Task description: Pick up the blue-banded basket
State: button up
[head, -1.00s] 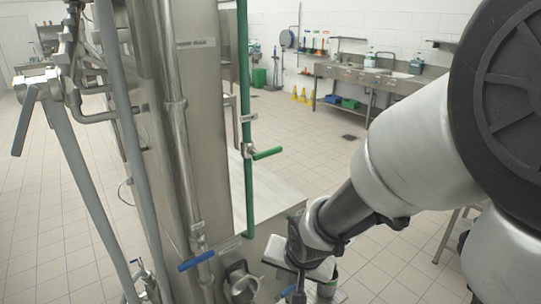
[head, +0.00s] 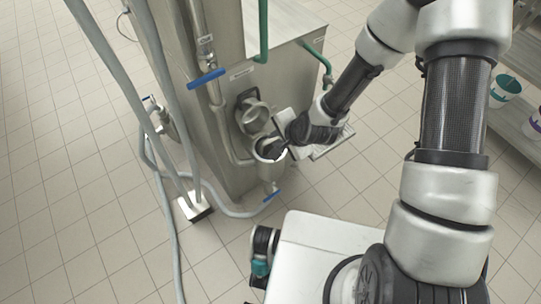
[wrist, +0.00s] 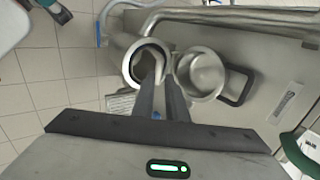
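No basket with a clear blue band shows in these views. My gripper (wrist: 158,72) reaches over an open metal cup (wrist: 132,66) on the steel machine; the cup also shows in the head view (head: 270,172). Its two dark fingers stand apart with a narrow gap, the left one over the cup's mouth and the right one near its right rim. I cannot tell whether they touch the rim. In the head view the fingertips are hard to make out.
A second round metal fitting (wrist: 201,74) with a black handle sits beside the cup. The steel machine (head: 228,110) has a blue lever (head: 206,78) and grey hoses. White buckets with a teal band (head: 504,88) and a purple band (head: 536,122) stand on a shelf at right.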

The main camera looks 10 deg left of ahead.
aim_at(269, 141)
jog(key=x, duration=0.8)
jog(key=shift+w+d+f+b, duration=0.1)
jog(key=shift+f+b, duration=0.15)
jog(key=shift+b, duration=0.05)
grip_shut()
jog(key=shift+r, duration=0.1)
dwell(1.1)
